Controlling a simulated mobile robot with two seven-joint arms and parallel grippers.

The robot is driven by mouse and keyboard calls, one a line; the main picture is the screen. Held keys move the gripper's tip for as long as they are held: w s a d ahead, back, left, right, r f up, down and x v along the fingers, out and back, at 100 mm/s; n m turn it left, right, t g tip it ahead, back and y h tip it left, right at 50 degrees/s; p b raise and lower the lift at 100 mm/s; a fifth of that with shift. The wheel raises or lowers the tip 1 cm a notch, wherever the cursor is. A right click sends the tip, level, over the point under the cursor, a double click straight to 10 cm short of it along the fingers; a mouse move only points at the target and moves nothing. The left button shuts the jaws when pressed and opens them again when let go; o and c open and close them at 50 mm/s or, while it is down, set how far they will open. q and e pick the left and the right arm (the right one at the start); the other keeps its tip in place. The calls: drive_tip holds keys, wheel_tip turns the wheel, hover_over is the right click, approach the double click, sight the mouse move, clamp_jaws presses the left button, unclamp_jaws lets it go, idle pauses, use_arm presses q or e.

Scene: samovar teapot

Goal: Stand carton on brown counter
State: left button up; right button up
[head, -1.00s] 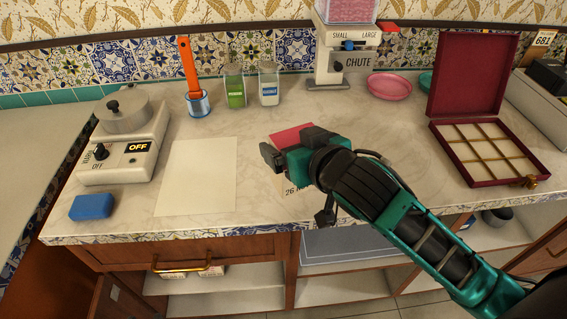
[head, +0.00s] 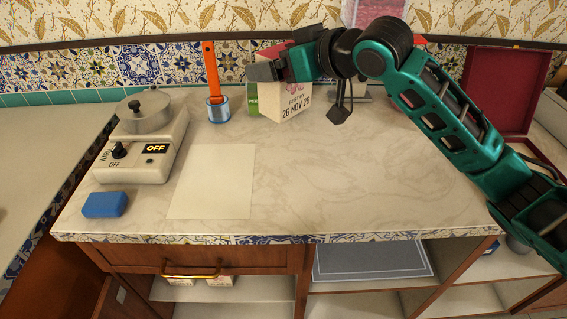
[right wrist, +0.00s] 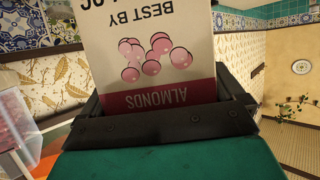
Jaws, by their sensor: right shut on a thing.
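My right gripper (head: 283,68) is shut on the carton (head: 291,103), a cream box with a red top and "BEST BY 26 NOV 26" print. The carton is upright toward the back of the counter (head: 340,200), which has a pale marble top and brown wooden front. I cannot tell whether its base touches the top. In the right wrist view the carton (right wrist: 155,50) sits between the fingers, its red ALMONDS band close to the gripper and its print upside down. My left gripper is not in view.
A pale sheet (head: 211,182) lies on the counter. A scale-like appliance (head: 143,135), a blue block (head: 105,204) and a cup with an orange-handled tool (head: 217,109) stand left. A green jar (head: 253,98) is partly behind the carton. A dark red box (head: 500,85) is at right. The middle front is clear.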

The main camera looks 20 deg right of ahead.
wheel_tip(320, 180, down, 18)
drive_tip(key=b, duration=0.2)
drive_tip(key=shift+f+b, duration=0.1)
drive_tip(key=shift+b, duration=0.2)
drive_tip(key=shift+f, duration=0.1)
drive_tip(key=o, duration=0.9)
drive_tip(key=shift+f, duration=0.1)
drive_tip(key=shift+s+d+r, duration=0.15)
drive_tip(key=shift+r, duration=0.05)
drive_tip(key=shift+p+v, duration=0.45)
drive_tip(key=shift+v, duration=5.35)
